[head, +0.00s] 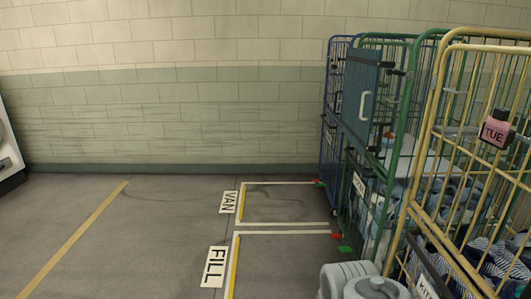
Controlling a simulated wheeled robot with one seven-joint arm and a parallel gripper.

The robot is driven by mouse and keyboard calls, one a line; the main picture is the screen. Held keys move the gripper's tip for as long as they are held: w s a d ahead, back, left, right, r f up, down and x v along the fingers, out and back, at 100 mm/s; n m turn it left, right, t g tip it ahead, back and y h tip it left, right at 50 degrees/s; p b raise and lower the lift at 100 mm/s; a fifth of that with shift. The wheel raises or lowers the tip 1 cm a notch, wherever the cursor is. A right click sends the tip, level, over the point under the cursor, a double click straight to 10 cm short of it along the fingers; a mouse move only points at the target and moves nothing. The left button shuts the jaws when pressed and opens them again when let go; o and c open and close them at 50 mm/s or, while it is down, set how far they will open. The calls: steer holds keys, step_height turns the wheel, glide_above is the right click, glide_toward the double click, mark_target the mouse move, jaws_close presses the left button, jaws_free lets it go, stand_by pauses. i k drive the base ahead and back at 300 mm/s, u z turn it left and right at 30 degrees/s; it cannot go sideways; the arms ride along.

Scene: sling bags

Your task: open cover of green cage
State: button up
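The green cage (415,52) stands at the right, between a blue cage and a yellow cage. A flat teal panel, which looks like its cover (354,75), stands upright at the upper front of the cage. It has a pale vertical handle (365,105). Black fittings show near the panel's edges. I cannot tell from this view whether the panel is latched. Folded cloth and pale items show inside the green cage, partly behind the yellow bars. My gripper is not in view; only rounded grey-white parts of my arm show at the bottom edge.
The yellow cage (430,135) with a pink TUE tag (495,132) is nearest, at the right. The blue cage (328,130) stands beyond. Floor bays are marked VAN (229,202) and FILL (214,267). The floor at left and centre is clear up to the wall.

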mark_target(363, 64)
steer(key=u, duration=0.15)
steer(key=i, duration=2.45)
steer(key=u, duration=0.05)
